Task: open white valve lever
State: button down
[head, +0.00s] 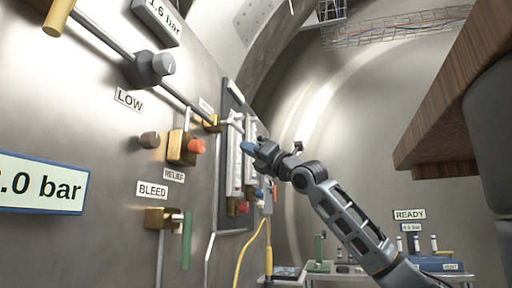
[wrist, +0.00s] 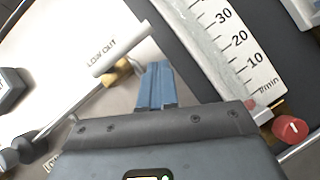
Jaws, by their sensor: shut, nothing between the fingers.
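The white valve lever (wrist: 122,50) shows in the wrist view as a pale bar slanting up to the right. It sits on a brass valve (wrist: 118,72) on a thin pipe, beside the LOW OUT label (wrist: 100,40). In the head view the lever (head: 233,122) is small, at the brass valve (head: 211,123) on the steel wall panel. My gripper (wrist: 157,82) has its blue fingers together and empty, just right of and below the lever. The head view shows the gripper (head: 247,147) in front of the gauge board. I cannot tell whether the fingers touch the lever.
A flow gauge (wrist: 232,45) with a numbered scale stands right of my fingers, with a red knob (wrist: 291,129) below it. Left on the wall are a dark LOW knob (head: 150,67), the RELIEF valve (head: 182,147) and the BLEED valve (head: 163,218). A wooden edge (head: 450,95) overhangs at right.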

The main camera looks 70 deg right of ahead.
jog(key=d+f+v, duration=0.1)
jog(key=d+v, duration=0.1)
jog(key=v, duration=0.8)
jog(key=shift+d+f+p, duration=0.25)
jog(key=shift+d+p, duration=0.05)
